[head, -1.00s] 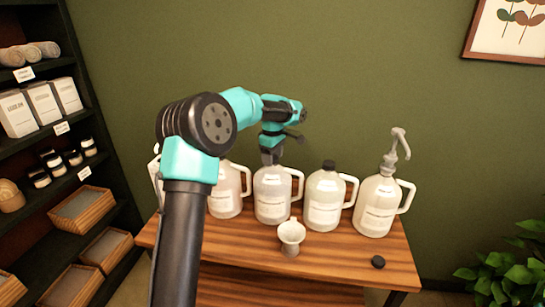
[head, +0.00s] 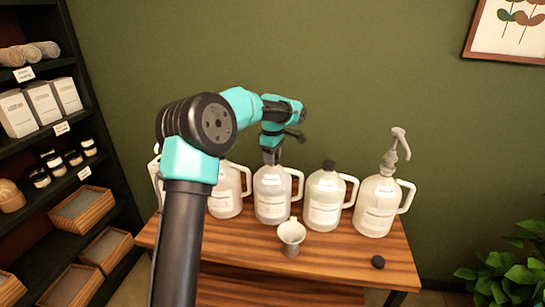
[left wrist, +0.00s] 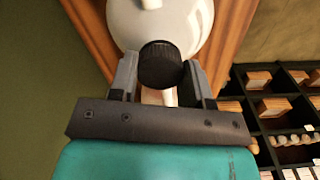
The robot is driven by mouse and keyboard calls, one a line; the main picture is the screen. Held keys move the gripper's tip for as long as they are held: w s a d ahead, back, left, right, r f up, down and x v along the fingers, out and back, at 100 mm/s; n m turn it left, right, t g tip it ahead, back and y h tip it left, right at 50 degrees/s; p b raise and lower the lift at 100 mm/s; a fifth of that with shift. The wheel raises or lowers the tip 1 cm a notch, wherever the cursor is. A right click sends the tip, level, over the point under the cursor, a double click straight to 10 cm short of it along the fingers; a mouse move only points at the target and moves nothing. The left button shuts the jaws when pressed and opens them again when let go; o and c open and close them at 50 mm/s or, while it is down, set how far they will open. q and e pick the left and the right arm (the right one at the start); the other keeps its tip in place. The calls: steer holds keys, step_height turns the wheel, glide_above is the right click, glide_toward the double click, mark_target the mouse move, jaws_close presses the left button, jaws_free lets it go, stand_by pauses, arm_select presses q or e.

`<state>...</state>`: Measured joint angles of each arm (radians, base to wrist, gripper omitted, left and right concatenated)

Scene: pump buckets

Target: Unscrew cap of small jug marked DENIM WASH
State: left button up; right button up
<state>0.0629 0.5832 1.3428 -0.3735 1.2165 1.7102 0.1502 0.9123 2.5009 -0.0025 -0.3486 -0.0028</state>
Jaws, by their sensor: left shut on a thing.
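A small translucent jug (head: 271,183) with a white label and a side handle stands on the wooden table, below my left gripper (head: 271,155). In the left wrist view, my left gripper (left wrist: 161,76) points down with its two fingers on either side of the jug's ribbed black cap (left wrist: 160,62), shut on it. The cap sits over the mouth of the jug (left wrist: 190,18). The label print is too small to read. My right gripper is not in view.
Other jugs stand close on both sides, one with a black cap (head: 324,202) and one with a pump (head: 376,206). A white funnel (head: 291,235) stands in front, with a loose black cap (head: 378,262) on the table (head: 335,256). Shelves (head: 28,75) stand at left.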

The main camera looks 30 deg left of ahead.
arm_select(q)
steer(key=n, duration=0.3)
steer(key=shift+n, duration=0.4)
steer(key=n, duration=0.3)
steer(key=shift+n, duration=0.3)
steer(key=n, duration=0.6)
steer(key=shift+n, duration=0.3)
steer(key=o, duration=1)
